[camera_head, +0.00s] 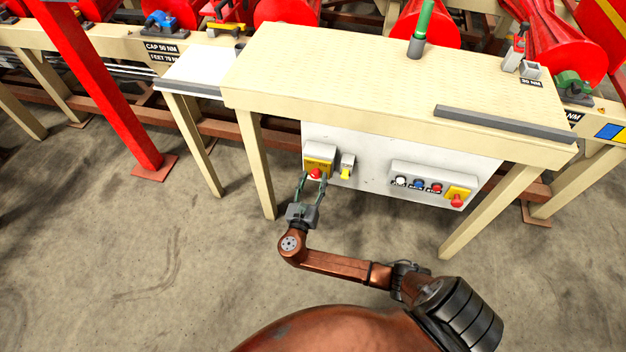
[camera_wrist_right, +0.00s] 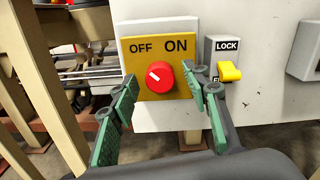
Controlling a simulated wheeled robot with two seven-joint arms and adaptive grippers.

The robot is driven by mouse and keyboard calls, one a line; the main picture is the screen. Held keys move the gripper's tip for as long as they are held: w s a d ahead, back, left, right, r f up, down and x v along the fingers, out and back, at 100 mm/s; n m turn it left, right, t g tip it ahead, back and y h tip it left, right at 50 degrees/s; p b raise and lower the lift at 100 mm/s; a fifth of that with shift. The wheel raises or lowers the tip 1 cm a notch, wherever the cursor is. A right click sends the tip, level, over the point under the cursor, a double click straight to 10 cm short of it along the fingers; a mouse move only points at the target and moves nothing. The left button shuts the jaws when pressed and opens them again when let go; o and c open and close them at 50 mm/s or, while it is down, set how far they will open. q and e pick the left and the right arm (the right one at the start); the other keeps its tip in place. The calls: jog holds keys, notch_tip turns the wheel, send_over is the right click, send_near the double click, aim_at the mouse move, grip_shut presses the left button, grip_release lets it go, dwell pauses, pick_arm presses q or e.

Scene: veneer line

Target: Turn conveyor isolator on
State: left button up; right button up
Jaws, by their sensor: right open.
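The conveyor isolator is a round red knob (camera_wrist_right: 160,77) on a yellow plate (camera_wrist_right: 183,60) marked OFF at left and ON at right. The white mark on the knob points up and left, toward OFF. The isolator's knob also shows in the head view (camera_head: 315,174), on the white panel under the bench. My right gripper (camera_wrist_right: 163,85) is open, with its green fingers on either side of the knob; I cannot tell whether they touch it. It also shows in the head view (camera_head: 312,182), just in front of the isolator. My left gripper is not in view.
A yellow lock lever (camera_wrist_right: 230,72) sits right of the isolator, close to the right finger. A button box (camera_head: 420,180) with several buttons is farther right on the panel. The bench top (camera_head: 390,70) overhangs the panel, and a bench leg (camera_head: 256,165) stands left.

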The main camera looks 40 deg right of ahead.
jog(key=shift+c, duration=0.7)
jog(key=c, duration=1)
